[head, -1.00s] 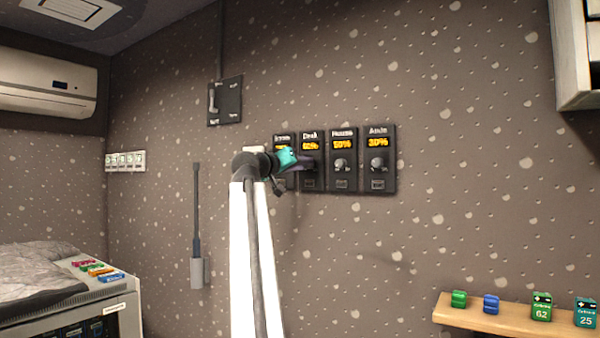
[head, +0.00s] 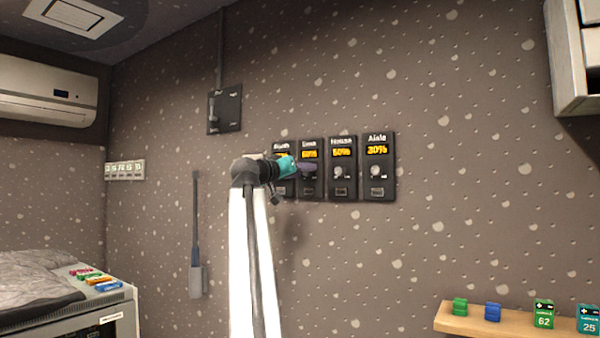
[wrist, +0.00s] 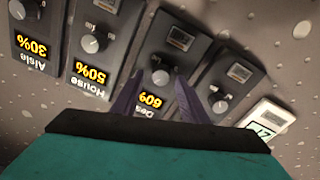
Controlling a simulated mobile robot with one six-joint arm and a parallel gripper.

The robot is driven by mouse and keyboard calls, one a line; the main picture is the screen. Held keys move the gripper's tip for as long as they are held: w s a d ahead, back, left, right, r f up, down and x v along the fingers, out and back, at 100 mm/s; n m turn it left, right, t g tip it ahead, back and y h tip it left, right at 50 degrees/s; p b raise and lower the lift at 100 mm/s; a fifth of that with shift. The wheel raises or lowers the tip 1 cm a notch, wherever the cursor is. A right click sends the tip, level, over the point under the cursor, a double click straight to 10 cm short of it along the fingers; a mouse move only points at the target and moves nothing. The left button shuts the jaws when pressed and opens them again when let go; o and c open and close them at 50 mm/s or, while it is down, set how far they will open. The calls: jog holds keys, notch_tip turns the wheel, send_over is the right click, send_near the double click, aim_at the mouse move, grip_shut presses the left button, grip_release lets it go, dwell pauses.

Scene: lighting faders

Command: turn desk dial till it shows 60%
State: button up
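The desk dial is a round grey knob (wrist: 161,77) on a dark panel. Its amber display (head: 309,155) reads 60%, and the same reading shows upside down in the wrist view (wrist: 151,100). My gripper (wrist: 160,74) has its two purple fingers apart, one on each side of the knob. A little space shows between the fingertips and the knob, so it looks open; how deep the tips reach is hard to tell. In the head view my teal gripper (head: 303,169) covers the desk knob.
The house panel (head: 342,168) reads 50% and the aisle panel (head: 378,166) reads 30%, close on the right. Another panel (wrist: 223,84) lies on the other side, partly hidden by my gripper in the head view. A lever switch (head: 225,108) is higher on the left.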

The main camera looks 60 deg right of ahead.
jog(key=shift+f, duration=0.1)
jog(key=shift+a, duration=0.1)
jog(key=a, duration=1.3)
jog(key=shift+w+a+f, duration=0.3)
jog(key=shift+w+a, duration=0.05)
jog(key=shift+w, duration=0.1)
